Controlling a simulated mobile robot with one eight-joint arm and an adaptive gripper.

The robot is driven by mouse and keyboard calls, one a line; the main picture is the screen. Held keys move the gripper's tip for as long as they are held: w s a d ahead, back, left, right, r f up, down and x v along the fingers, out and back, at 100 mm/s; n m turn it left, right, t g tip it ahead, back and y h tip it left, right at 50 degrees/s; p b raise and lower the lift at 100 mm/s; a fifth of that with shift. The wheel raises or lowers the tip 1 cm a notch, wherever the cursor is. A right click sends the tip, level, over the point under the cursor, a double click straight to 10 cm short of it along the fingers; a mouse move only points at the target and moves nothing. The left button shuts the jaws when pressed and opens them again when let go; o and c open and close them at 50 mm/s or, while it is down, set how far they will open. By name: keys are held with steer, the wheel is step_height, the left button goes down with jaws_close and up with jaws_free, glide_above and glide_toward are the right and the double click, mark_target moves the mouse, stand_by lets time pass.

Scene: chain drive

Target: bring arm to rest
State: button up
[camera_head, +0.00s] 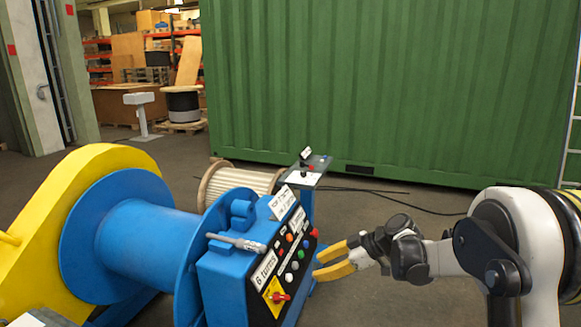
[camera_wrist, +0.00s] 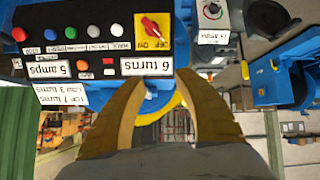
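My gripper (camera_head: 318,266) is at the right of the blue control panel (camera_head: 249,290) in the head view, with its yellow fingers pointing left toward the panel. The fingers are apart and nothing is held between them. In the wrist view my gripper (camera_wrist: 163,77) shows the same gap, with the fingertips just below the "6 turns" label (camera_wrist: 147,66). My arm (camera_head: 515,240) reaches in from the right, bent at the elbow. Whether the fingers touch the panel cannot be told, but a gap seems to show.
The panel carries coloured buttons and a red rotary switch (camera_head: 279,297) on a yellow plate. A blue spool (camera_head: 140,240) with a yellow guard (camera_head: 60,210) stands left. A small stand (camera_head: 306,174) is behind. A green container (camera_head: 390,90) closes the back; floor between is mostly clear.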

steer(key=s+d+r+m+t+h, duration=0.1)
steer(key=s+d+r+m+h, duration=0.15)
steer(key=s+r+m, duration=0.4)
steer(key=s+d+r+m+h, duration=0.1)
steer(key=s+r+m+h, duration=0.15)
steer(key=s, duration=0.65)
steer(key=s+d+m+t+h, duration=0.1)
steer(key=s+d+m+h, duration=0.1)
steer(key=s, duration=0.6)
steer(key=s+d+f+m+t+h, duration=0.1)
steer(key=s+d+m, duration=0.3)
steer(key=s, duration=0.4)
steer(key=shift+s+d+f+m+h, duration=0.3)
steer(key=shift+s+m+h, duration=0.15)
steer(key=shift+h, duration=0.35)
